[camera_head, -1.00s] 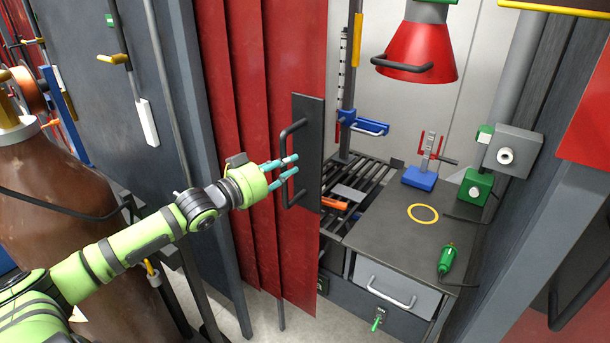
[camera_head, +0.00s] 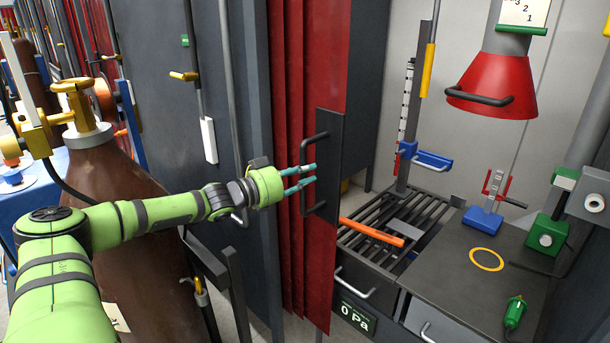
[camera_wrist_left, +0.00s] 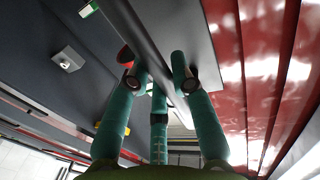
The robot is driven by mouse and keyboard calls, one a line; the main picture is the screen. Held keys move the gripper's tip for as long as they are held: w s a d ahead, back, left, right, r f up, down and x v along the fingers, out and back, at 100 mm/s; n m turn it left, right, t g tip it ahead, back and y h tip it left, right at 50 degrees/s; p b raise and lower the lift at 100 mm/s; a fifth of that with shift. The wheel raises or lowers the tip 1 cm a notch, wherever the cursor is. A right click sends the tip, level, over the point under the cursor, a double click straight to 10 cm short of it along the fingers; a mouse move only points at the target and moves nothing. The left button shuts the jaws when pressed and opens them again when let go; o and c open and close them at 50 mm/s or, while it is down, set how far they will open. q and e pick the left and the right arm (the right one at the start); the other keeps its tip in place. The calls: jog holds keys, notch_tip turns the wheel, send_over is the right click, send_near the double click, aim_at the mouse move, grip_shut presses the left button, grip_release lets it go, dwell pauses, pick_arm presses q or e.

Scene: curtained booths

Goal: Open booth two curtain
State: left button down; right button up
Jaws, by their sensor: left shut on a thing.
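The red booth curtain (camera_head: 292,250) hangs in tight vertical folds beside a grey post. A dark plate (camera_head: 327,160) with a black bar handle (camera_head: 316,209) is on its right-hand edge. My left gripper (camera_head: 308,176) reaches in from the left, its teal fingers shut on the upright bar of the handle. In the left wrist view, my left gripper's fingers (camera_wrist_left: 158,76) lie on both sides of the bar, under the plate (camera_wrist_left: 182,28), with red curtain folds (camera_wrist_left: 265,70) on the right. My right gripper is not in view.
The booth's inside shows right of the curtain: a slatted grate (camera_head: 385,228) with an orange bar (camera_head: 372,232), a red hood (camera_head: 495,80), and a bench top (camera_head: 450,262) with a yellow ring (camera_head: 486,259). A brown gas cylinder (camera_head: 115,200) stands close to my left arm.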

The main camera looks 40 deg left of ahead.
aim_at(304, 144)
pick_arm(q)
jog(key=c, duration=1)
grip_release()
jog(key=shift+c, duration=0.2)
jog(key=shift+r, duration=0.15)
jog(key=shift+r, duration=4.85)
